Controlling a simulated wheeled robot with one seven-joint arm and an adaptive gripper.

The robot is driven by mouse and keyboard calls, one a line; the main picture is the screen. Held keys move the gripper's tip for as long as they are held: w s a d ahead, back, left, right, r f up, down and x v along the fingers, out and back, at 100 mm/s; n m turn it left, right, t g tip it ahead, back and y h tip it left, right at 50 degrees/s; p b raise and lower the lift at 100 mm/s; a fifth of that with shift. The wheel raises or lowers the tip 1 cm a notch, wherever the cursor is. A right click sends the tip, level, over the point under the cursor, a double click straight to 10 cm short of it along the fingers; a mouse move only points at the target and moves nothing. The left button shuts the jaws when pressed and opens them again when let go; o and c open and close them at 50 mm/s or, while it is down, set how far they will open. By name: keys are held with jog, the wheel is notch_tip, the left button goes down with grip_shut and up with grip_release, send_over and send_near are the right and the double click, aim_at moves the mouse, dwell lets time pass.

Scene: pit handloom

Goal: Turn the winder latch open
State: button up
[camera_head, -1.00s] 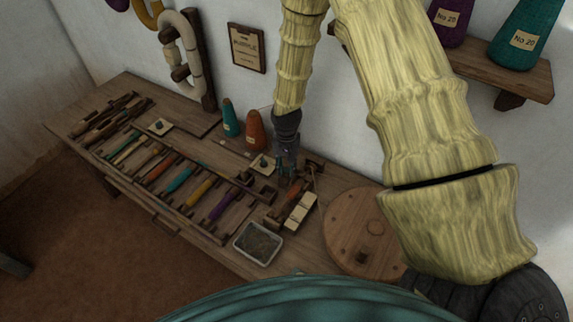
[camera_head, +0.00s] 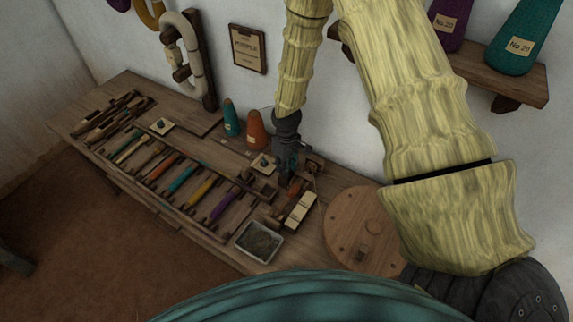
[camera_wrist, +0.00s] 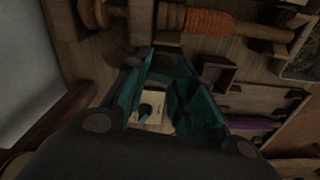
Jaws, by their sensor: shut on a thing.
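My gripper (camera_head: 286,178) is low over the right half of the bench, at the wooden winder. In the wrist view its teal fingers (camera_wrist: 165,60) are close together at the winder's frame. The winder latch is mostly hidden by the fingers, and I cannot make out its angle. The winder's spindle with orange yarn (camera_wrist: 208,22) lies across the top of the wrist view, just beyond the fingertips. A pale card with a teal knob (camera_wrist: 149,107) shows between the fingers, lower down; in the head view this card (camera_head: 263,165) is left of my gripper.
Teal (camera_head: 231,118) and orange (camera_head: 255,130) yarn cones stand behind the gripper. A rack of coloured bobbins (camera_head: 180,180) lies left. A grey tray (camera_head: 259,242), a cream block (camera_head: 299,209) and a round wooden disc (camera_head: 353,225) are nearby. A shelf (camera_head: 512,82) is upper right.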

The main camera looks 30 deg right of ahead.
jog(key=shift+d+n, duration=0.1)
jog(key=shift+n, duration=0.9)
jog(key=o, duration=1)
jog(key=shift+s, duration=0.1)
jog(key=shift+r, duration=6)
